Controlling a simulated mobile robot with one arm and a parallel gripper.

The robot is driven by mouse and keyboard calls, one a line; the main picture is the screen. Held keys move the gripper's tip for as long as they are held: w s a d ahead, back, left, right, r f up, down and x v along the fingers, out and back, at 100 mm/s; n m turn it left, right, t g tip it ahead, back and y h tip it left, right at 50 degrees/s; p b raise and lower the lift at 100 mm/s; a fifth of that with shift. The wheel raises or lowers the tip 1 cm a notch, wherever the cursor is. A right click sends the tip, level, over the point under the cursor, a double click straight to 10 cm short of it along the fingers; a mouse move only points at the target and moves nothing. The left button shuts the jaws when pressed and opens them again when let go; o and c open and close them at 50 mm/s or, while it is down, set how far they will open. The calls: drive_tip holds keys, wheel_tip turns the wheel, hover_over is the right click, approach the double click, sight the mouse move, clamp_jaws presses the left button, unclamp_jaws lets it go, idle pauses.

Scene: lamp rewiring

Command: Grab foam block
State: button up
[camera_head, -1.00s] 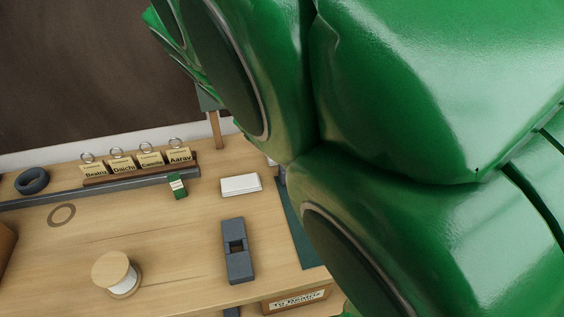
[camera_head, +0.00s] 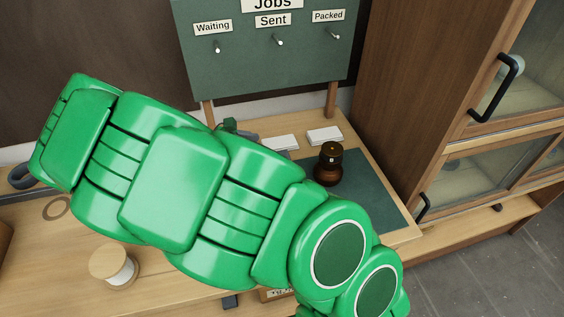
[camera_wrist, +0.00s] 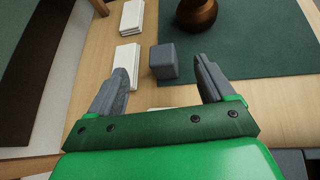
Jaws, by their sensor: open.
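A small dark grey block (camera_wrist: 164,61), which looks like the foam block, stands at the left edge of the green mat (camera_wrist: 235,62) in the wrist view. My gripper (camera_wrist: 161,64) is open, with one finger to the left of the block and the other to the right. The block shows in the gap, a little beyond the fingertips, and nothing is held. I cannot tell whether either finger touches it. In the head view my green arm covers much of the bench, and I cannot make out the block there.
White pads (camera_wrist: 126,66) lie left of the block. A thread spool (camera_head: 113,265) stands at left. A jobs board (camera_head: 270,52) and cabinet (camera_head: 440,100) rise behind.

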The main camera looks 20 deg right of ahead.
drive_tip(key=shift+w+a+f+n+h, duration=0.1)
drive_tip(key=shift+a+f+n+h, duration=0.1)
drive_tip(key=shift+f+n, duration=0.3)
drive_tip(key=shift+w+a+f+n+h, duration=0.1)
drive_tip(key=shift+a+f+n, duration=0.1)
drive_tip(key=shift+f+n, duration=0.3)
drive_tip(key=shift+d+f, duration=0.15)
drive_tip(key=shift+f, duration=0.05)
drive_tip(key=shift+x, duration=3.7)
drive_tip(key=c, duration=1.1)
